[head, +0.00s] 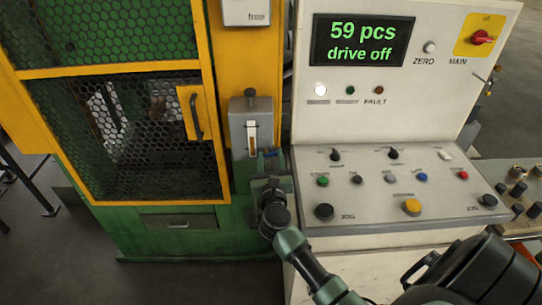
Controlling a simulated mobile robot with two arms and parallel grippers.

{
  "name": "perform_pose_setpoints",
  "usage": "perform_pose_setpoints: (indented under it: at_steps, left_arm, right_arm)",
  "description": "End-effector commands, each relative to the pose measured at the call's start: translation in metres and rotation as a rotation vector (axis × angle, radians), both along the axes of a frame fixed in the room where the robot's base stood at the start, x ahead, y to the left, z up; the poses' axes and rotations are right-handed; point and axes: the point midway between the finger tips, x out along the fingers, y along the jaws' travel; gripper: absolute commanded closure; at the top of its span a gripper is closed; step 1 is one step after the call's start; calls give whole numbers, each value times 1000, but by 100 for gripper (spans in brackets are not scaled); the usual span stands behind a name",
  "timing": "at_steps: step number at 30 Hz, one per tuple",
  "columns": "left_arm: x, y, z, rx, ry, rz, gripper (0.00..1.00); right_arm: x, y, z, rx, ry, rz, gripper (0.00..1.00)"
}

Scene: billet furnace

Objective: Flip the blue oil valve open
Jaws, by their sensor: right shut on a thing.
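The blue oil valve (271,154) shows as a small blue piece at the lower right of a grey oil unit (240,108) with a sight glass, mounted on the machine's column. My right gripper (272,168) is at the valve, just below the oil unit, and is shut on it. The fingers hide most of the valve, so its lever's angle cannot be told. My left gripper is out of view.
A control console (395,180) with knobs and buttons stands close on the right of my right arm. Its display (361,41) reads "59 pcs drive off". A yellow-framed mesh door (150,135) with a handle is on the left. Open floor lies at lower left.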

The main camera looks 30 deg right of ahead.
Motion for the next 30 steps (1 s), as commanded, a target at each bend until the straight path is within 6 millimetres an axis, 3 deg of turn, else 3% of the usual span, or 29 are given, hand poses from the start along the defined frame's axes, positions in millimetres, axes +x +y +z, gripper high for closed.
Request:
perform_pose_setpoints:
  at_steps: [9, 30]
  left_arm:
    - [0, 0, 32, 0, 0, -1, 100]
    - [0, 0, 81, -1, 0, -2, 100]
  right_arm:
    - [1, 3, 7, -242, 154, 0, 99]
    - [6, 11, 10, -810, 501, 2, 99]
